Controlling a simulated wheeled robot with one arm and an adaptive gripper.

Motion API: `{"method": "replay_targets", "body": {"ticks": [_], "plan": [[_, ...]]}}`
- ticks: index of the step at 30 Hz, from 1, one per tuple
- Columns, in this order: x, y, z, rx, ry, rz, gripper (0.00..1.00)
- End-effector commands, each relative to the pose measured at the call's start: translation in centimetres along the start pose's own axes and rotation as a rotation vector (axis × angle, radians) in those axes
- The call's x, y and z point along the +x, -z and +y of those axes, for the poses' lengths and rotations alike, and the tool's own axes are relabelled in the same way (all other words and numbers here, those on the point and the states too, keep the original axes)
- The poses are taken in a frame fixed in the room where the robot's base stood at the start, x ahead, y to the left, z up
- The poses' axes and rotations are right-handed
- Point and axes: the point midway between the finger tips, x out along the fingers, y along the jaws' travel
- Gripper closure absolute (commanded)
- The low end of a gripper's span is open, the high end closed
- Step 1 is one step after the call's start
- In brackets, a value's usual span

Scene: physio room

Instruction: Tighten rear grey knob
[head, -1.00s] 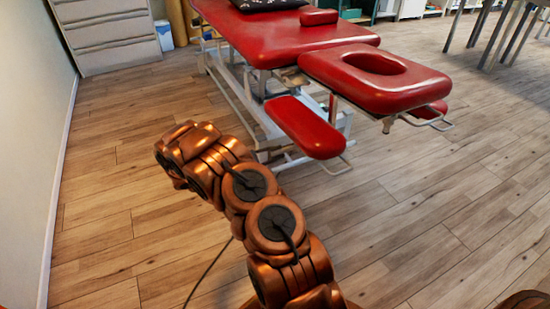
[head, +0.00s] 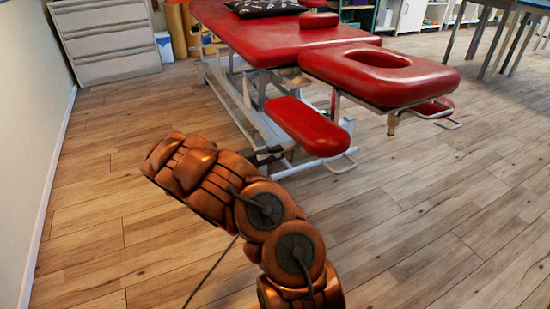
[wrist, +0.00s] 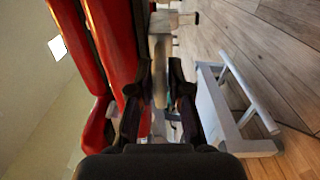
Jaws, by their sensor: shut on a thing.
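The treatment table (head: 250,35) has a red padded top, a white metal frame and a red armrest pad (head: 308,126) at its near end. My gripper (head: 266,155) reaches the frame just left of this armrest pad in the head view, mostly hidden behind my arm. In the wrist view my gripper (wrist: 158,92) has its two dark fingers on either side of a light grey part (wrist: 160,65) and is shut on it. This looks like the grey knob, but its outline is blurred and partly covered by the fingers. I cannot tell how far it is turned.
The white frame leg (wrist: 222,112) stands close to the right of the fingers in the wrist view, and red padding (wrist: 112,40) is close on the left. A drawer cabinet (head: 105,42) stands at the back left. The wooden floor is clear around the table's near end.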

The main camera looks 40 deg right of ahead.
Motion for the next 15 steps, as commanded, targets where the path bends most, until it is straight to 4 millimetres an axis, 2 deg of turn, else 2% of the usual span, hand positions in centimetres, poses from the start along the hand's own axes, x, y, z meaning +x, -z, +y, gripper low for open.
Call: {"method": "replay_targets", "body": {"ticks": [14,15], "plan": [[-0.02,-0.01,-0.06,0.015,0.002,0.0,1.0],[-0.02,-0.01,-0.06,0.015,0.002,0.0,0.82]]}}
